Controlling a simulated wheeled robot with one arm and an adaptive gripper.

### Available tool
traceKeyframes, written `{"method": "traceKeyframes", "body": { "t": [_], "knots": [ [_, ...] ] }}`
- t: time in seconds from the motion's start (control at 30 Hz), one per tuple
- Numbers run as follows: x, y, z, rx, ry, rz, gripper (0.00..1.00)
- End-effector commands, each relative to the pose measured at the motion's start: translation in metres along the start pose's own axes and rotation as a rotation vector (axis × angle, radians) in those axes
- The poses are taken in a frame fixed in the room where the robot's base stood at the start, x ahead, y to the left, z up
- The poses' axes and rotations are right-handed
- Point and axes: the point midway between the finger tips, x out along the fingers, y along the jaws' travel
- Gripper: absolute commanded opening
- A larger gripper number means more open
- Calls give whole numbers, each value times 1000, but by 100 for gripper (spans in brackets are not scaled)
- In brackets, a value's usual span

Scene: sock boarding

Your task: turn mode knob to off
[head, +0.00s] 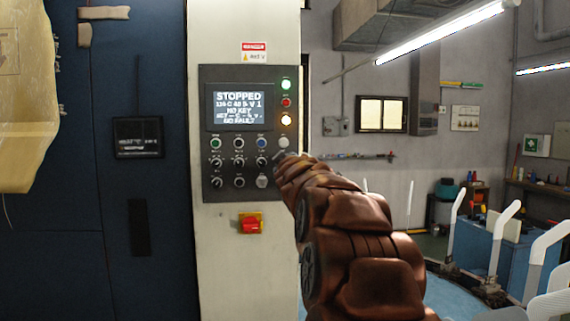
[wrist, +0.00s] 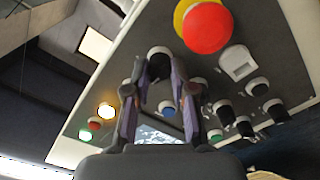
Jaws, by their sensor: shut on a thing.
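The control panel (head: 240,128) stands upright on a pale cabinet. Its screen (head: 238,106) reads STOPPED, with NO KEY among smaller lines. Several dark knobs (head: 238,161) with pale rings sit in rows below the screen; their labels are too small to read, so I cannot tell which is the mode knob. My gripper (head: 280,158) is at the right side of the panel, its fingertips mostly hidden by my arm. In the wrist view my gripper (wrist: 160,72) is shut around a black knob (wrist: 158,60), at the panel face. The knob's pointer is not visible.
In the wrist view a red emergency button (wrist: 207,27) on a yellow base is close beside the fingers. Green, red and yellow lamps (head: 286,119) are above my gripper. A red switch (head: 250,223) is below the panel. Blue machinery (head: 480,245) with white bars stands right.

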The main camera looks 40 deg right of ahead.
Motion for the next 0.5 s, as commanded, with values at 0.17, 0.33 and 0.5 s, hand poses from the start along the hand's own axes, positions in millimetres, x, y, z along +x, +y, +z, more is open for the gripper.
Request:
{"method": "traceKeyframes", "body": {
  "t": [0.17, 0.33, 0.5],
  "knots": [
    [0, 0, -1, -34, 1, 0, 0],
    [0, 0, -1, -44, 2, 0, 0],
    [0, 0, -1, -44, 2, 0, 0]
  ]
}}
